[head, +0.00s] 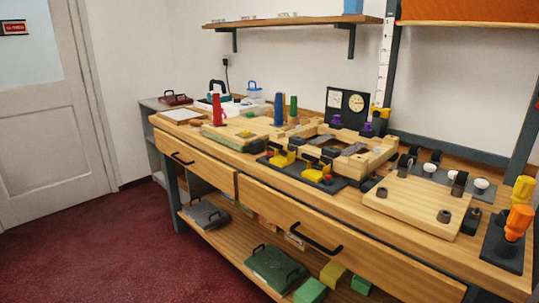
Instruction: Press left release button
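Neither of my grippers shows in the head view. At the front edge of the bench, two yellow fixtures with dark parts sit on a dark base plate (346,183). The left yellow fixture (283,159) and the right yellow fixture (315,171) stand apart, in front of a wooden frame (372,163). A small red part (327,178) shows at the right fixture. I cannot tell which part is the left release button; it is too small to make out.
The wooden bench (420,253) has drawers with dark handles and a lower shelf holding cases and blocks. A wooden board (415,203) lies to the right of the fixtures. Orange and yellow handles (518,221) stand at the far right. Red carpet (110,240) is clear at left.

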